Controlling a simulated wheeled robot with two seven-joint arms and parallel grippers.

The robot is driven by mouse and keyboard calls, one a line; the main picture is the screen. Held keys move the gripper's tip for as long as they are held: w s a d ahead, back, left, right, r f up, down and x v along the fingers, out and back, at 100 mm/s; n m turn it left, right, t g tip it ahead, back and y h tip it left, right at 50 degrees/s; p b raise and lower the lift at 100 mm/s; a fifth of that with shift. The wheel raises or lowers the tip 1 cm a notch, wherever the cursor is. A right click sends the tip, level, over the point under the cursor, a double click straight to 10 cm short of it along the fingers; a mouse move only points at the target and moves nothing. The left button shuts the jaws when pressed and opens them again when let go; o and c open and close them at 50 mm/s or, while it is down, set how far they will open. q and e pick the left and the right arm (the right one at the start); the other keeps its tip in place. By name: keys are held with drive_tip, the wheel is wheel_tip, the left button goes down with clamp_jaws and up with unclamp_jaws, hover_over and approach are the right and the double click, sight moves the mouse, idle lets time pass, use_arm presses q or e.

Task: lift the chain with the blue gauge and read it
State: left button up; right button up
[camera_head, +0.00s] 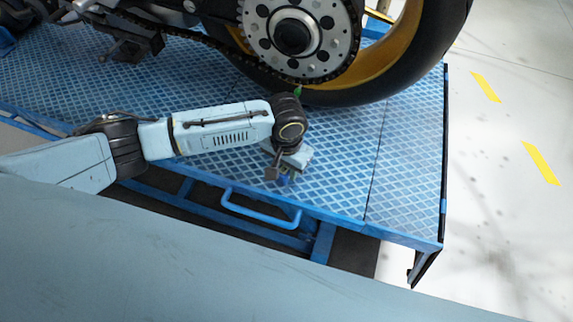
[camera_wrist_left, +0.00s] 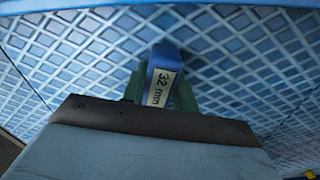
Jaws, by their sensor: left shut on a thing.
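My left gripper (camera_head: 285,172) points down over the blue platform, in front of the rear wheel. Its green fingers (camera_wrist_left: 162,92) are shut on the blue gauge (camera_wrist_left: 166,55), which has a white label reading "32 mm". Only a small blue bit of the gauge (camera_head: 285,180) shows in the head view, below the gripper. I cannot tell whether it touches the platform. The dark chain (camera_head: 205,42) runs from the upper left to the large drilled sprocket (camera_head: 340,62). The gauge is apart from the chain. My right gripper is not in view.
The blue diamond-patterned platform (camera_head: 405,165) carries the motorcycle; its right edge drops to a pale floor (camera_head: 490,220) with yellow dashes. The black tyre (camera_head: 425,70) stands behind my left wrist. A blue handle (camera_head: 260,212) sticks out at the front. A small green thing (camera_head: 298,91) shows below the sprocket.

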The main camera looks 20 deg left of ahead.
use_arm(q)
drive_tip(key=shift+f, duration=0.15)
drive_tip(key=o, duration=1.2)
drive_tip(key=shift+c, duration=0.2)
drive_tip(key=shift+r, duration=0.45)
wheel_tip(320, 180, up, 12)
drive_tip(key=p, duration=0.3)
drive_tip(key=shift+r, duration=0.25)
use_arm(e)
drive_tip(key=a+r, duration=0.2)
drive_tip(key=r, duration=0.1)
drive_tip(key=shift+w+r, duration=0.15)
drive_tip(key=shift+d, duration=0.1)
